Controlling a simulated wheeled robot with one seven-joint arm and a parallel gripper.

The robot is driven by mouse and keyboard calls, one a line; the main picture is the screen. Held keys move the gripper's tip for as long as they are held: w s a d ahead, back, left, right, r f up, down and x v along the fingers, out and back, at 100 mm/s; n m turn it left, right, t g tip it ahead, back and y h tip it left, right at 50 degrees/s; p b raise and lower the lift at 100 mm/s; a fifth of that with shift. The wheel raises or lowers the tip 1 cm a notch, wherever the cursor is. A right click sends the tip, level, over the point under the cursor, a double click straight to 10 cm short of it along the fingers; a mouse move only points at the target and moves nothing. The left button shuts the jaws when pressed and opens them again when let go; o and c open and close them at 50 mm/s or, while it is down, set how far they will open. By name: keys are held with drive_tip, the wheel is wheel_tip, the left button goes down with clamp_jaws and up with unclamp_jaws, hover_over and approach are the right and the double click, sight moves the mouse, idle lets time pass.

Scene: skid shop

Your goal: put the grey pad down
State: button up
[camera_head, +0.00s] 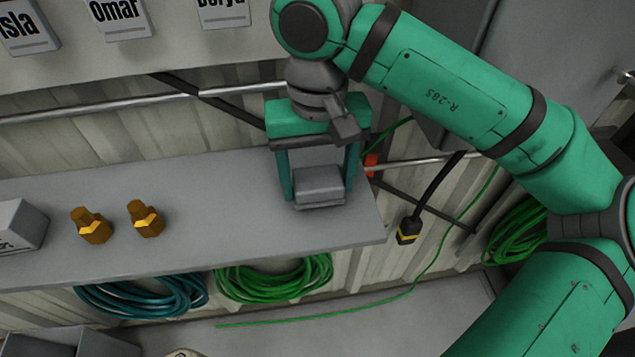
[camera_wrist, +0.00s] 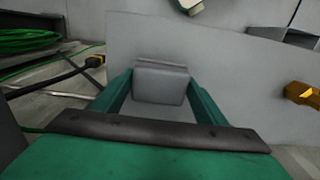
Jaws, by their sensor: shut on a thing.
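The grey pad (camera_head: 319,185) is a small block with a flat lower plate, between the two green fingers of my gripper (camera_head: 319,180). My gripper is shut on it, at the right end of the grey shelf (camera_head: 230,232). In the wrist view the pad (camera_wrist: 160,84) sits between the fingertips of my gripper (camera_wrist: 160,92), with the shelf (camera_wrist: 235,75) behind it. The pad is at or just above the shelf surface; I cannot tell whether it touches.
Two brass fittings (camera_head: 145,218) and a grey box (camera_head: 18,228) stand on the shelf to the left. Coiled green hoses (camera_head: 275,279) hang below its front edge. A black cable with a yellow-banded plug (camera_head: 408,230) hangs to the right. The shelf between fittings and pad is clear.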

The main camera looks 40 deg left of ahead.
sight(317, 179)
drive_tip(key=shift+f, duration=0.75)
drive_tip(key=shift+f, duration=0.2)
drive_tip(key=o, duration=1)
drive_tip(key=shift+c, duration=0.2)
drive_tip(key=shift+r, duration=0.1)
wheel_tip(317, 179, up, 12)
drive_tip(key=shift+r, duration=0.1)
